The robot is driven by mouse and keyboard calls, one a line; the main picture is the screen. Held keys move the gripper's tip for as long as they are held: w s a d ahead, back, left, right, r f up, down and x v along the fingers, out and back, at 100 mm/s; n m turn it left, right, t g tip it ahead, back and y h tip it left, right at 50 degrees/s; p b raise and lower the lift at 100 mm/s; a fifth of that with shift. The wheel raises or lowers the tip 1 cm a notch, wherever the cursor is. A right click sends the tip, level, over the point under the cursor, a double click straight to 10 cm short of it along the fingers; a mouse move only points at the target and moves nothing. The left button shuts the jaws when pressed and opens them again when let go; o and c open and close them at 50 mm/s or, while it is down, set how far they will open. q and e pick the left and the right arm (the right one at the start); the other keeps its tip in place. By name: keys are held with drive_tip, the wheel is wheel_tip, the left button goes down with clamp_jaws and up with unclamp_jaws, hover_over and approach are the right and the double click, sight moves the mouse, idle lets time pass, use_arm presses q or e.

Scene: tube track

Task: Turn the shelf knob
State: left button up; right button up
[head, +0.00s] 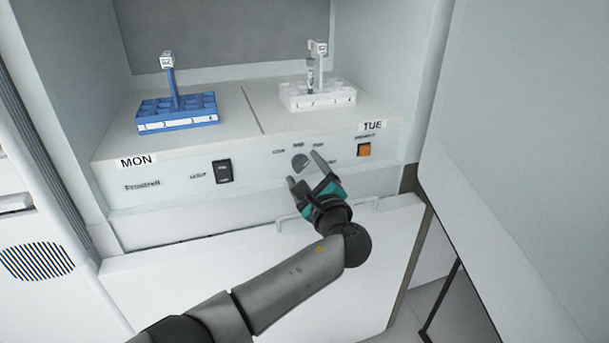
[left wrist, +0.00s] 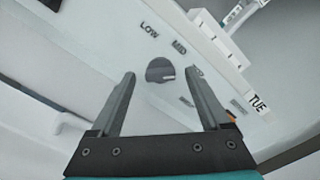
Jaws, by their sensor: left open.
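The shelf knob (head: 299,161) is a round dark grey dial on the shelf's front panel, with small labels around it. In the left wrist view the knob (left wrist: 160,70) sits between and beyond the two fingertips, below the LOW and MID labels. My left gripper (head: 304,170) is open in front of the panel, with its fingers pointing at the knob. In the left wrist view the left gripper (left wrist: 162,85) has nothing between its fingers, and I cannot tell whether a fingertip touches the panel. My right gripper is not in view.
A blue rack (head: 178,122) stands on the left of the shelf and a white rack (head: 317,104) with a tube on the right. A black rocker switch (head: 223,171) and an orange button (head: 364,150) flank the knob. A handle (head: 290,222) juts out below the panel.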

use_arm(q)
drive_tip(key=shift+w+a, duration=0.1)
drive_tip(key=shift+w, duration=0.15)
clamp_jaws()
idle(0.6)
